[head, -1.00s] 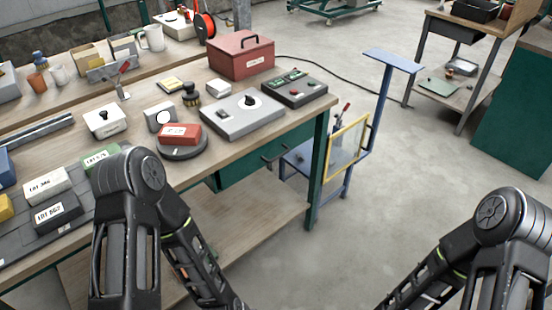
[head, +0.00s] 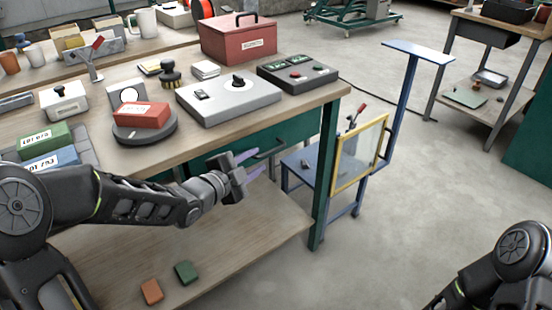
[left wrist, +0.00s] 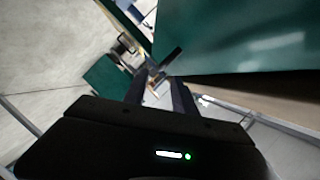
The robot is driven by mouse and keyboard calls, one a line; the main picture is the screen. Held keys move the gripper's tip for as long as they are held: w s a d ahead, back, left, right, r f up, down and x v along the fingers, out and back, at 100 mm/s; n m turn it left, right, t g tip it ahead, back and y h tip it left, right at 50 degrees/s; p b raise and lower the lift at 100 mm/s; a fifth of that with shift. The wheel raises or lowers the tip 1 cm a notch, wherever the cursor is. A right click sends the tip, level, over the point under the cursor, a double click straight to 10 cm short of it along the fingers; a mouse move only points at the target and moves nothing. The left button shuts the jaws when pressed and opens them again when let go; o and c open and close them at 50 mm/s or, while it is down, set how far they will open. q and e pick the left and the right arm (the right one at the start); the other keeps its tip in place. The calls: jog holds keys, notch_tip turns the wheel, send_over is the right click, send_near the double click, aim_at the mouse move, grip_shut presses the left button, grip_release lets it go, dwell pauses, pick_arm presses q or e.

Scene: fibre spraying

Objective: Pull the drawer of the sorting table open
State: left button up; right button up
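The sorting table (head: 215,138) has a green drawer (head: 292,131) under its top, and the drawer looks closed. Its dark bar handle (head: 272,152) is on the front. My left gripper (head: 254,163) is in front of the drawer, close to the handle, with its two fingers apart and nothing seen between them. In the left wrist view the fingers (left wrist: 158,95) are spread, with the green drawer front (left wrist: 230,40) close above right and the dark handle (left wrist: 172,56) just beyond the tips. Contact with the handle cannot be told. Only my right arm shows at lower right; its gripper is out of view.
A blue stand with a yellow-framed panel (head: 360,155) is right of the table leg (head: 327,170). The lower shelf (head: 225,245) holds an orange block (head: 151,291) and a green block (head: 187,272). A grey device (head: 228,101) and red box (head: 238,42) sit on top.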

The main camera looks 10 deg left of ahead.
aim_at(267, 155)
dwell(0.3)
pick_arm(q)
jog(key=x, duration=0.7)
jog(key=shift+w+d+f, duration=0.1)
jog(key=shift+w, duration=0.25)
grip_shut()
dwell(1.2)
